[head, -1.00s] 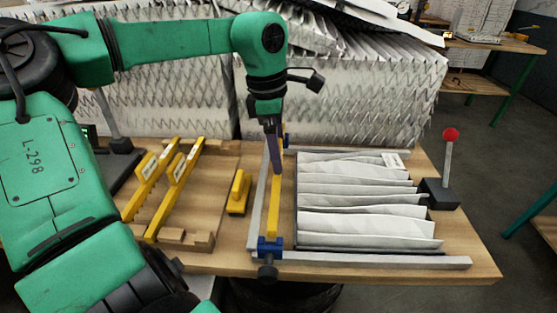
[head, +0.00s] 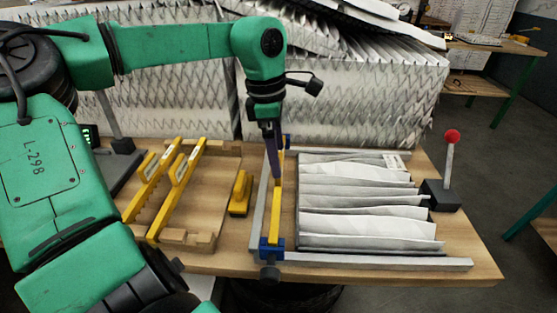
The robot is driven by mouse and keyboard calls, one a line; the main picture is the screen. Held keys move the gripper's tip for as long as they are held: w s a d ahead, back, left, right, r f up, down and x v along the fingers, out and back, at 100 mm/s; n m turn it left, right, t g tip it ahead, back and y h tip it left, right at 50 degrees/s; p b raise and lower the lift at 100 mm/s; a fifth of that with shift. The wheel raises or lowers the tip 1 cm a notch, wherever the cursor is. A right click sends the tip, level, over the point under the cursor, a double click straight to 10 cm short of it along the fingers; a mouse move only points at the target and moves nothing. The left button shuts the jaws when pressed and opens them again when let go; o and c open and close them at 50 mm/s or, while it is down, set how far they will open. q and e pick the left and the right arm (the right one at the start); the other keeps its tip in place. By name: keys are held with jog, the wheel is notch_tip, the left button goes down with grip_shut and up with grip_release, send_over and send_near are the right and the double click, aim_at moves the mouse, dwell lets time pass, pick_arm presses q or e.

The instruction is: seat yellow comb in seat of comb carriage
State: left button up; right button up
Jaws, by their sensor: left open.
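A long yellow bar, which looks like the yellow comb (head: 275,208), lies lengthwise along the comb carriage (head: 270,247), between its blue end blocks. Whether it sits fully down in the seat cannot be told. My left gripper (head: 276,172) points down over the far half of the bar, its jaws open at or just above it. The fingers hide part of the bar, and contact is unclear. Two more yellow combs (head: 180,185) with white labels rest at a slant on a wooden rack (head: 187,238) at the left. My right gripper is not in view.
Pleated white filter sheets (head: 360,200) lie right of the carriage, inside a metal frame. A small yellow block (head: 240,193) sits left of it. A red-knobbed lever (head: 450,160) stands at the right. Large pleated stacks (head: 370,95) stand behind. Bare tabletop shows at the front right.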

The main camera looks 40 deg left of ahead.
pick_arm(q)
notch_tip(320, 180, up, 9)
jog(key=shift+s+a+r, duration=0.2)
jog(key=shift+s+a, duration=0.2)
jog(key=shift+a, duration=0.05)
